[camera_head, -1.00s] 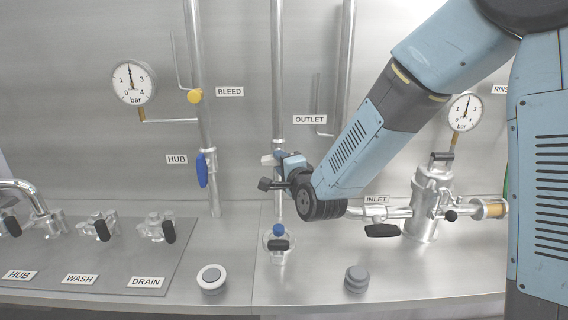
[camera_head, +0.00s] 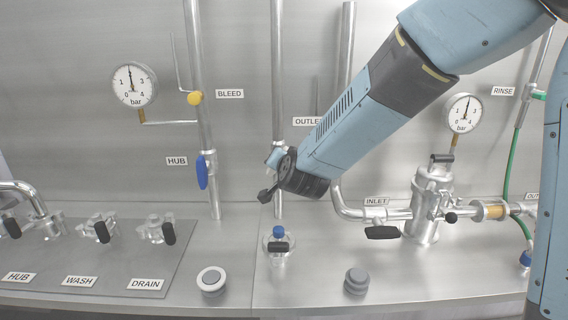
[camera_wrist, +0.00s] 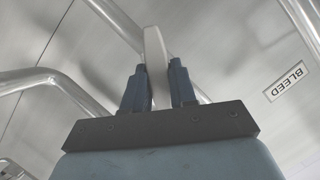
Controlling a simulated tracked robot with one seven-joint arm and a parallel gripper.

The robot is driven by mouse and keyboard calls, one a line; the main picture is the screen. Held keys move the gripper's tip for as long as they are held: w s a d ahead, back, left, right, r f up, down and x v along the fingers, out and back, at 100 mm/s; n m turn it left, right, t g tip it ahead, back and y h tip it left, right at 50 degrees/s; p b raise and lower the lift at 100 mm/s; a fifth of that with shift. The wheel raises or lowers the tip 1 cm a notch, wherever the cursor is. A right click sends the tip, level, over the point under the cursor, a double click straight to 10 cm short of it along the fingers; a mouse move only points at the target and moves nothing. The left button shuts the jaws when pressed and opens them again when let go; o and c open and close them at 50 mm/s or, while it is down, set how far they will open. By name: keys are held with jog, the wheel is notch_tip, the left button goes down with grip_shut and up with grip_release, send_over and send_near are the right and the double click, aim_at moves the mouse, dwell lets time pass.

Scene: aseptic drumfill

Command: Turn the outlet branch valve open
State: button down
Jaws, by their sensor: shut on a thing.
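My gripper (camera_head: 274,158) is at the vertical outlet pipe (camera_head: 278,80), just left of and below the OUTLET label (camera_head: 307,121). In the wrist view its two blue-grey fingers (camera_wrist: 158,66) are closed on a flat, pale grey lever (camera_wrist: 152,40), the outlet branch valve's handle. The lever's end sticks out beyond the fingertips, between them. In the head view my wrist and fingers hide the lever and most of the valve body, so its exact angle cannot be told there.
A blue HUB handle (camera_head: 201,172) hangs on the pipe to the left, with a yellow BLEED knob (camera_head: 194,98) above. A blue-capped fitting (camera_head: 279,240) stands on the bench below my gripper. INLET piping with a black handle (camera_head: 382,232) lies to the right.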

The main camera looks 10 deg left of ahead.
jog(key=shift+s+a+f+n+h, duration=0.1)
jog(key=shift+f+n+h, duration=0.1)
jog(key=shift+n+h, duration=0.85)
jog(key=shift+s+a+f+n+h, duration=0.15)
jog(key=shift+n+h, duration=0.5)
jog(key=shift+n, duration=0.7)
jog(key=shift+w+d, duration=0.1)
jog(key=c, duration=1.3)
grip_release()
jog(key=shift+w, duration=0.1)
jog(key=o, duration=0.3)
jog(key=shift+r, duration=0.15)
jog(key=shift+r, duration=0.1)
